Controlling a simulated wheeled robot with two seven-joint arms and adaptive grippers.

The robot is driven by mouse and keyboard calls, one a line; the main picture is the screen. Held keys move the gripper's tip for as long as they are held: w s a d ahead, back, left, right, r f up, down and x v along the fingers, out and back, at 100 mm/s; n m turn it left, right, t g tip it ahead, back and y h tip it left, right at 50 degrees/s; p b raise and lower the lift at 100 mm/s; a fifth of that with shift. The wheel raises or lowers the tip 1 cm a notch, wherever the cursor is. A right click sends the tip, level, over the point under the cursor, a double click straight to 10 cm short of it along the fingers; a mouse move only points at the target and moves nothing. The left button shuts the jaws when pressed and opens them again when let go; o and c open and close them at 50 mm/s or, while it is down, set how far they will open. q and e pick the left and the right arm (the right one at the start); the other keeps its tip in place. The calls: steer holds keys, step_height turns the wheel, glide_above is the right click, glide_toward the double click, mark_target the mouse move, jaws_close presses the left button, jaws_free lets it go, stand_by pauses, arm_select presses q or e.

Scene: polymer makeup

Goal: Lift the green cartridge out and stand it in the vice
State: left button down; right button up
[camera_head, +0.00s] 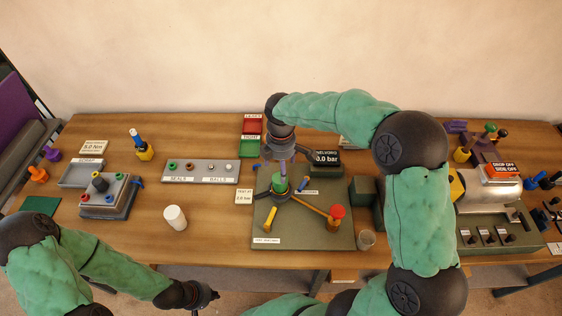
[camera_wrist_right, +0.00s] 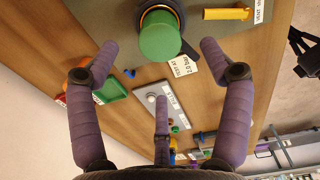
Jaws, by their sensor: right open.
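The green cartridge (camera_head: 280,184) stands upright on the grey-green base plate (camera_head: 300,236) in the head view. In the right wrist view its round green top (camera_wrist_right: 160,36) sits within a dark ring with some orange beside it. My right gripper (camera_head: 282,165) is above it, its purple fingers spread wide and empty; in the right wrist view the gripper (camera_wrist_right: 160,62) faces the cartridge. My left gripper (camera_head: 207,295) is low at the front edge, away from the objects; its fingers are too small to judge. I cannot clearly pick out the vice.
A long orange arm with a red knob (camera_head: 337,211) and a yellow pin (camera_head: 270,217) lie near the cartridge. A dark green block (camera_head: 364,199) and a glass (camera_head: 366,239) are to the right. A white cylinder (camera_head: 174,217) stands left, with clear table around it.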

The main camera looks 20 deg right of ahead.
mark_target(280, 185)
step_height(280, 185, down, 9)
steer(key=shift+b, duration=0.75)
steer(key=c, duration=1.3)
